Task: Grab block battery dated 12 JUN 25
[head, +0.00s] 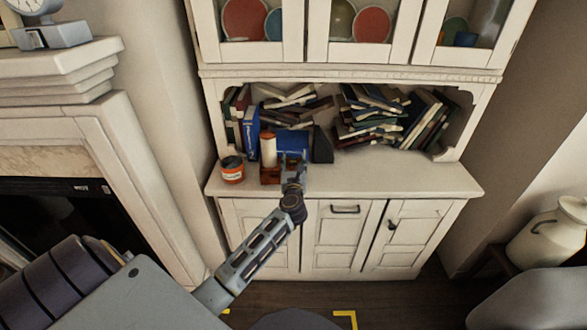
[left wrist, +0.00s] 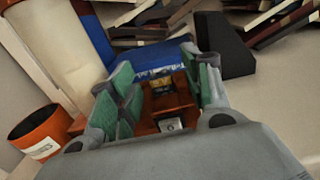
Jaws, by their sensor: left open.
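My left gripper (head: 293,162) is open over the cabinet counter, and its green-padded fingers also show in the left wrist view (left wrist: 163,88). Between and below the fingers is a red-brown wooden holder (left wrist: 178,104). A small block with a dark and gold face (left wrist: 161,84), which looks like a block battery, is in its far part. A second small block with a silvery top (left wrist: 171,124) is at its near part. No date is legible on either block. I cannot tell whether the fingers touch anything. In the head view the gripper hides both blocks. My right gripper is not in view.
A cream cylinder (head: 268,149) and an orange can (head: 232,170) stand left of the gripper. A blue book (left wrist: 150,62) lies behind, beside a black wedge (left wrist: 222,48). Piled books (head: 375,115) fill the shelf. The counter's right side (head: 410,178) is clear.

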